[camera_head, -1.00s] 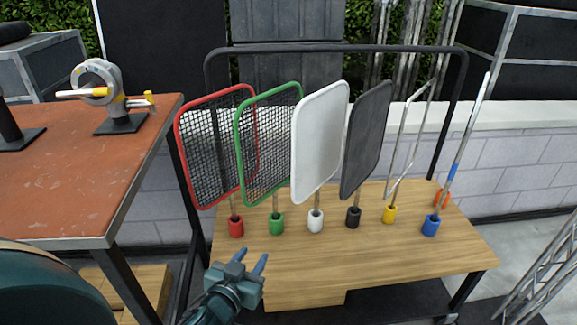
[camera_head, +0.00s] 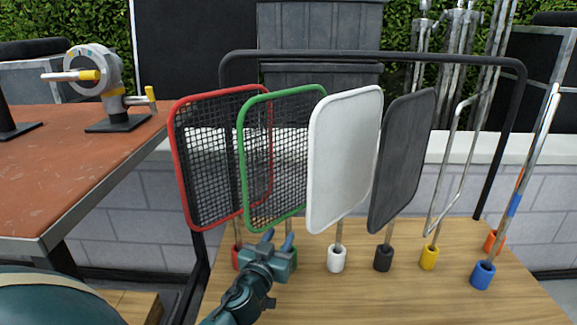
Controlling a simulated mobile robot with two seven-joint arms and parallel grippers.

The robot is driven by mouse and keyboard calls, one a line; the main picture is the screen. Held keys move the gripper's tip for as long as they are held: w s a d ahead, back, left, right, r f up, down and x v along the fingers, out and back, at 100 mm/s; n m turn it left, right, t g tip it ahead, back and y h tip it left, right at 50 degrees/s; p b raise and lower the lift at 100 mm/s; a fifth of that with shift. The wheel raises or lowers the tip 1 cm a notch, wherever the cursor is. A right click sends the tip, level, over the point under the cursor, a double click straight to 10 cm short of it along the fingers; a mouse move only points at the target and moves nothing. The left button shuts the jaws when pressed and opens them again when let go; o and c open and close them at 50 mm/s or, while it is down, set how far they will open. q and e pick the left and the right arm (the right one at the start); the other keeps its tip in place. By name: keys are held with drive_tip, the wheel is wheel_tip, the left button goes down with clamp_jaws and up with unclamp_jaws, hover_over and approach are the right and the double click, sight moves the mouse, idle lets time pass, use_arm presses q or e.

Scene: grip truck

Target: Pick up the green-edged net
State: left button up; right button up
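The green-edged net (camera_head: 312,145) stands upright in the rack, its mesh panel framed in green. It is just right of the red-edged net and partly behind the white panel. Its green socket (camera_head: 293,262) is mostly hidden behind my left gripper. My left gripper (camera_head: 279,240) has its two fingers apart and pointing up and away, just below the panel's lower edge, at the height of the short stem. I cannot tell whether the stem is between the fingers. My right gripper is not in view.
The red-edged net (camera_head: 190,165), white panel (camera_head: 343,160) and dark grey panel (camera_head: 402,160) stand close beside it on the wooden shelf (camera_head: 400,300). Empty-looking frames stand in yellow (camera_head: 430,257) and blue (camera_head: 482,275) sockets. An orange-topped table (camera_head: 70,170) is at the left.

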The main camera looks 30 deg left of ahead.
sight(287, 227)
use_arm(q)
drive_tip(key=shift+d+b+x, duration=0.2)
drive_tip(key=shift+b+x, duration=0.35)
drive_tip(key=shift+x, duration=2.35)
drive_tip(key=shift+f, duration=0.15)
clamp_jaws()
